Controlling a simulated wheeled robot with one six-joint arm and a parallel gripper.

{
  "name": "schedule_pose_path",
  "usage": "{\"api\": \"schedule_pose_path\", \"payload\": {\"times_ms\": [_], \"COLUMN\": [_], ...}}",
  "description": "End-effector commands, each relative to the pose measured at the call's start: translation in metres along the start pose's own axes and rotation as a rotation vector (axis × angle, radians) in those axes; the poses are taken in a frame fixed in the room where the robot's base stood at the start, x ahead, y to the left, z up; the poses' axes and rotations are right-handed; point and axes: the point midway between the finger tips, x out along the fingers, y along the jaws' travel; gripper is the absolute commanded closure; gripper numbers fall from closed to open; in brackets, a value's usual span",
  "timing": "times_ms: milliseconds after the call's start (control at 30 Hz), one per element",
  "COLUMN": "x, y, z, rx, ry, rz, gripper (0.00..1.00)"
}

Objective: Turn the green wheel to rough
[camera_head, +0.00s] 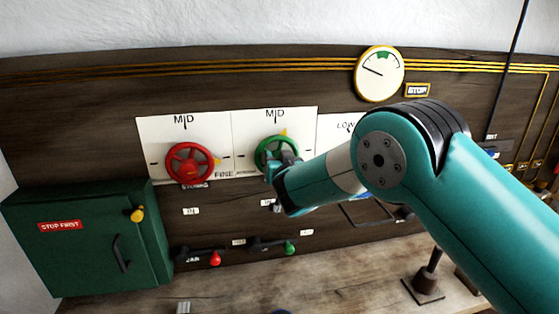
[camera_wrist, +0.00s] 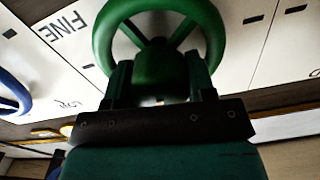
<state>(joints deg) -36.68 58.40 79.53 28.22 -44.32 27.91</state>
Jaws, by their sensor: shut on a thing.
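The green wheel (camera_head: 262,148) is mounted on a white dial plate (camera_head: 245,125) marked MID at the top. Its yellow pointer (camera_head: 284,132) is a little right of the MID mark. My gripper (camera_head: 279,166) reaches the wheel from the lower right and hides part of it. In the wrist view the green wheel (camera_wrist: 104,38) fills the upper middle. There my gripper (camera_wrist: 160,82) is shut on the wheel, one finger on each side of its hub. I cannot read a rough label; my arm covers the plate's right side.
A red wheel (camera_head: 171,163) is on the left plate, its pointer right, toward FINE. A blue wheel (camera_wrist: 12,92) shows in the wrist view. Red-knobbed (camera_head: 215,259) and green-knobbed (camera_head: 290,248) levers are below. A green cabinet (camera_head: 80,255) stands left. A gauge (camera_head: 379,85) hangs above.

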Motion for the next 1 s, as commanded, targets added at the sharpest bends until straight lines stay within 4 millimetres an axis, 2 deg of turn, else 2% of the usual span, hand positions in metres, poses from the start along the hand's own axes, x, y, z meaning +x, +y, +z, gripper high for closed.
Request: {"api": "schedule_pose_path", "payload": {"times_ms": [367, 1000], "x": [-0.0003, -0.0001], "y": [0.0001, -0.0021], "z": [0.0052, 0.0052], "rx": [-0.147, -0.739], "ry": [-0.002, -0.011], "rz": [0.000, 0.001], "gripper": [0.73, 0.73]}}
